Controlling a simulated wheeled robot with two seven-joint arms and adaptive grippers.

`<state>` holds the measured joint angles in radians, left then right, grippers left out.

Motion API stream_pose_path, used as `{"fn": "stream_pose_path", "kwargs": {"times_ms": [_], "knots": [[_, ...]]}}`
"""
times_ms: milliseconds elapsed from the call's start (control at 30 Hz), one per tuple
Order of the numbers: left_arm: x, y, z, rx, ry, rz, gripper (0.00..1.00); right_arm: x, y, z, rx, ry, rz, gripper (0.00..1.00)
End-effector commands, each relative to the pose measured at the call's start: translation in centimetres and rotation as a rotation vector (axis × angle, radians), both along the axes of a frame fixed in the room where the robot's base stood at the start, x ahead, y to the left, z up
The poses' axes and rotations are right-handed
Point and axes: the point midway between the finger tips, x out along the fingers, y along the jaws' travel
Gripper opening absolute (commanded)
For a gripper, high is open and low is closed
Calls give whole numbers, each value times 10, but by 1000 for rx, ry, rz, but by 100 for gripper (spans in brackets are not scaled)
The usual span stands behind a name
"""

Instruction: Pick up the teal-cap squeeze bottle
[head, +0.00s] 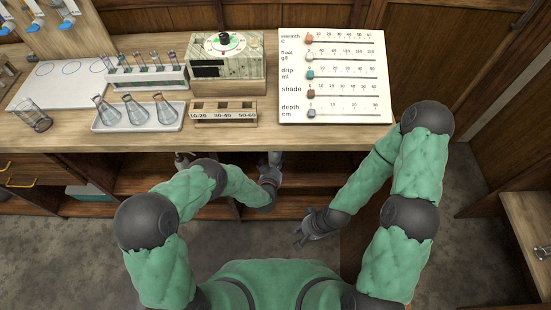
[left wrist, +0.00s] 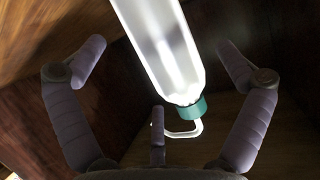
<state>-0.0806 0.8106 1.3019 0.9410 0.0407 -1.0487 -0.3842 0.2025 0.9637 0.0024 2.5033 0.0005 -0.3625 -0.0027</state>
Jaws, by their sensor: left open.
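The squeeze bottle (left wrist: 160,45) has a translucent white body, a teal cap (left wrist: 192,109) and a bent pale nozzle tube. In the left wrist view it lies between the spread fingers of my left gripper (left wrist: 166,58), cap toward the palm, with a visible gap on both sides. In the head view my left gripper (head: 270,178) is at the shelf opening below the counter's front edge. The bottle cannot be made out clearly there. My right gripper (head: 309,232) hangs lower, in front of the cabinet, with nothing seen in it; its finger opening is too small to judge.
The counter (head: 290,137) overhangs the shelves. On it are a flask tray (head: 138,126), a tube rack (head: 148,80), a labelled wooden rack (head: 222,112), a dial box (head: 226,62), a slider board (head: 335,78) and a glass beaker (head: 33,116). Dark wooden shelf walls surround the left gripper.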

Motion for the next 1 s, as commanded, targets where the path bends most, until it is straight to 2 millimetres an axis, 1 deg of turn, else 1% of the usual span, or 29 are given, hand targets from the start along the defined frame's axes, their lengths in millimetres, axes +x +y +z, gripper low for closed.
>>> {"fn": "stream_pose_path", "kwargs": {"times_ms": [33, 100, 300, 433, 633, 700, 767, 800, 1000], "knots": [[5, -2, -6, 0, -2, 0, 100, 0, 0, -8, 0, 0, 0, 29], [13, -6, -12, 0, -1, 0, 100, 0, 0, -15, 0, 0, 0, 29], [33, -11, -20, 0, 0, -1, 100, 0, 0, -27, 0, 0, 0, 29], [39, -12, -20, -1, 0, 0, 100, 0, 0, -28, 0, 0, 0, 29], [39, -12, -19, -1, 0, 0, 100, 0, 0, -27, 0, 0, 0, 29], [39, -12, -19, -1, 1, 0, 81, 0, 0, -27, 0, 0, 0, 29], [39, -12, -19, 0, 1, 0, 70, 0, 0, -27, 0, 0, 0, 29], [39, -12, -19, 0, 1, 0, 66, 0, 0, -27, 0, 0, 0, 29], [39, -12, -18, 0, -2, 0, 66, 0, 0, -27, 0, 0, 0, 29]]}}
